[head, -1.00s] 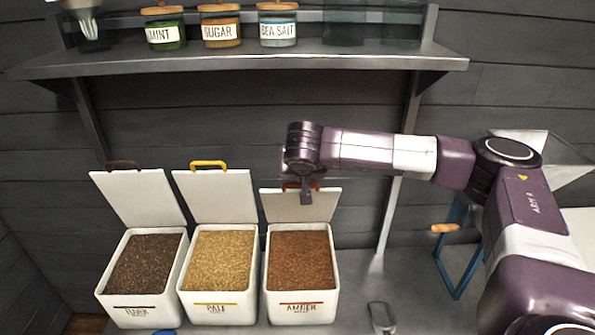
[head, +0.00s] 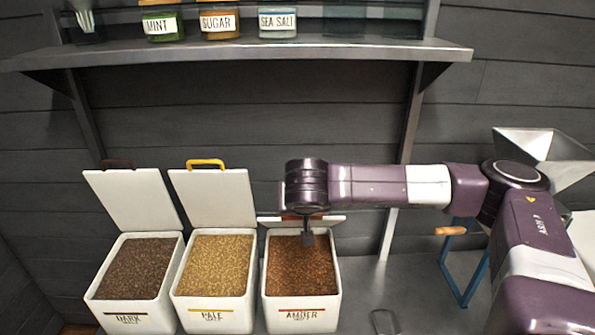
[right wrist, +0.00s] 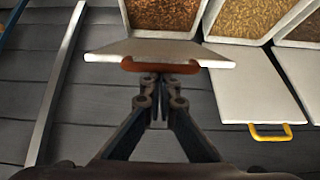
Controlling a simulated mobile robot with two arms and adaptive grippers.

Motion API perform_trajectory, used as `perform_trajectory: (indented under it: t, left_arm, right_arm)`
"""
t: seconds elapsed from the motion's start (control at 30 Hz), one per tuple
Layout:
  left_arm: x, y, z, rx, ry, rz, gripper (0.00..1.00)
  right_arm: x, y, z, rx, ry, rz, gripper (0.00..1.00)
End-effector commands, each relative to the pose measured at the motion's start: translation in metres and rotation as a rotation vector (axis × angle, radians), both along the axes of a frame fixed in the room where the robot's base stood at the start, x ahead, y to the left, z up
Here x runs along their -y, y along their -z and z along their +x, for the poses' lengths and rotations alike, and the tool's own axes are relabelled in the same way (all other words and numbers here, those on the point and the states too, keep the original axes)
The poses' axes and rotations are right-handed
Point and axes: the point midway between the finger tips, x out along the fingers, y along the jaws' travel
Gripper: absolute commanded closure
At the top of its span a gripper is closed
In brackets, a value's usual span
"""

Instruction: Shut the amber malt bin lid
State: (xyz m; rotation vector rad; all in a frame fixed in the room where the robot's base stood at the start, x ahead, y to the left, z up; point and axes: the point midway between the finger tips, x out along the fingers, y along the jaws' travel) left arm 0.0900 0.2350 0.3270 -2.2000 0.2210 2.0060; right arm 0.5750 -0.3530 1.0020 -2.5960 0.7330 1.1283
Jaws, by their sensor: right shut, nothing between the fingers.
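The amber malt bin (head: 301,314) is a white box of reddish-brown grain at the right end of the row. Its white lid (head: 335,221) is partly lowered, tilted forward over the back of the bin, with the grain still showing in front. In the right wrist view the lid (right wrist: 108,52) has a rust-red handle (right wrist: 190,68) on its edge. My right gripper (right wrist: 160,82) is shut and empty, its tips right at the handle, seemingly touching it. In the head view my right gripper (head: 307,240) shows in front of the lid, above the grain. My left gripper is out of view.
The dark malt bin (head: 123,318) and pale malt bin (head: 212,315) stand to the left with lids up. A shelf (head: 250,55) with labelled jars runs above. A metal hopper (head: 540,150) on a blue stand is at right, near clear counter (head: 420,285).

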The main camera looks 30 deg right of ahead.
Motion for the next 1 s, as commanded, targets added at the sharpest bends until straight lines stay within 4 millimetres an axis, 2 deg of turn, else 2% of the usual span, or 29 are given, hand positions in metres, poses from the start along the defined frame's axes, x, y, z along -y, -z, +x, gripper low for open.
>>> perform_trajectory:
  t: [0.1,0.37,0.4,0.5,0.77,1.0]
  left_arm:
    - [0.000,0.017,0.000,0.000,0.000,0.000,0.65]
    - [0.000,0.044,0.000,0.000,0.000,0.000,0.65]
    - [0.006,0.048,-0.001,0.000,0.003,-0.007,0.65]
    - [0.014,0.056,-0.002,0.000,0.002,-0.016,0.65]
    - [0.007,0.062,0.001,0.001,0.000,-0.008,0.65]
    - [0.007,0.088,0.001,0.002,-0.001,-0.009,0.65]
  right_arm:
    - [-0.005,0.018,-0.008,-0.002,-0.001,0.000,1.00]
    - [-0.015,0.042,-0.024,-0.001,-0.002,0.000,1.00]
    - [-0.016,0.046,-0.027,-0.001,-0.002,0.000,1.00]
    - [-0.020,0.053,-0.032,-0.001,-0.001,0.001,1.00]
    - [-0.023,0.058,-0.037,-0.001,-0.001,0.000,1.00]
    - [-0.029,0.083,-0.046,-0.002,-0.003,0.000,1.00]
